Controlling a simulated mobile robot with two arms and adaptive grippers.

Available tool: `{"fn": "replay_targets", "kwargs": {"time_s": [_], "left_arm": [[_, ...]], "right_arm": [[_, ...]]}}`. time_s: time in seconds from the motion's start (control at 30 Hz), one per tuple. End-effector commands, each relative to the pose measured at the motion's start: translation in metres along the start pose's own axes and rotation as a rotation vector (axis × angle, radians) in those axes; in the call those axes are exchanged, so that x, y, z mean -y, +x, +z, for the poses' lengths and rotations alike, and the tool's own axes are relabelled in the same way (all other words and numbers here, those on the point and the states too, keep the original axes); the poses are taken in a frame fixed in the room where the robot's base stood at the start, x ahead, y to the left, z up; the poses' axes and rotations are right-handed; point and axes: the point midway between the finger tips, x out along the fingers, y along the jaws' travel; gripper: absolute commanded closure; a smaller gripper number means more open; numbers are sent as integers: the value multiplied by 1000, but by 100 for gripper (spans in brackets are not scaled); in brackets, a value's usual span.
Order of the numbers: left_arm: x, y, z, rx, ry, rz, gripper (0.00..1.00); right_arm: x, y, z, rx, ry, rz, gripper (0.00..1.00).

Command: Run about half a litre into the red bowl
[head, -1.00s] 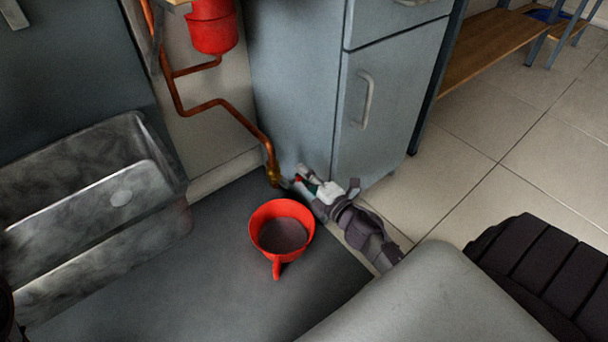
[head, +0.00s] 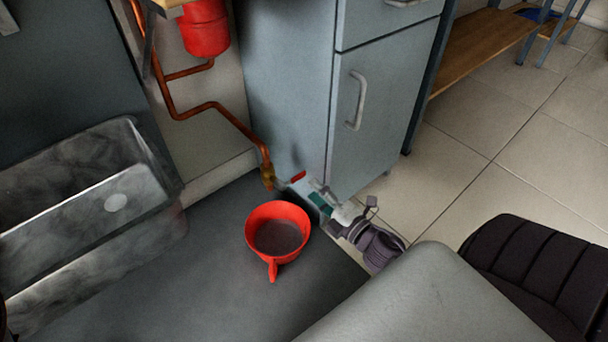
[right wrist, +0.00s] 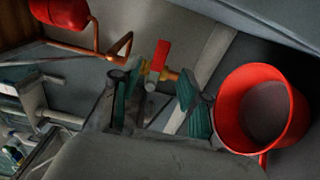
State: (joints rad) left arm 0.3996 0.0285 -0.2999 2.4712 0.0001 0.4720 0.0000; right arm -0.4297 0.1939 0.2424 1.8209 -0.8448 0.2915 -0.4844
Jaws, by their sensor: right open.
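The red bowl (head: 252,234), with a handle pointing toward me, stands upright on the dark grey surface. Its inside shows a flat grey-brown area; I cannot tell whether that is liquid. A brass tap (head: 268,176) at the end of the copper pipe is just behind the bowl. No stream shows. The tap's red lever (head: 298,177) also shows in the right wrist view (right wrist: 160,54). My right gripper (head: 314,195) is open and empty beside the lever, its fingers spread in the right wrist view (right wrist: 160,105). My left gripper is not in view.
A metal basin (head: 90,190) is at left. A red tank (head: 206,30) hangs on the copper pipe (head: 215,104). A grey cabinet (head: 375,120) stands close behind my right gripper. Dark grey surface (head: 180,290) is bare in front of the bowl.

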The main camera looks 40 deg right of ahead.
Motion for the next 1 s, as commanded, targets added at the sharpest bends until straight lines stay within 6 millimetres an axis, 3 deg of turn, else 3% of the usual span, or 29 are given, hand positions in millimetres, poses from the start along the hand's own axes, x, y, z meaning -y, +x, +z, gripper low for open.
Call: {"fn": "replay_targets", "kwargs": {"time_s": [0.1, 0.3, 1.0], "left_arm": [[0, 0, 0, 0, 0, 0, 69], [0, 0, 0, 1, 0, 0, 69], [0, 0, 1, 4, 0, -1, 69]], "right_arm": [[1, -24, 0, 2, 3, -2, 55], [0, -46, 0, 1, 1, -1, 55], [-5, -48, -3, -7, 10, 10, 55]]}}
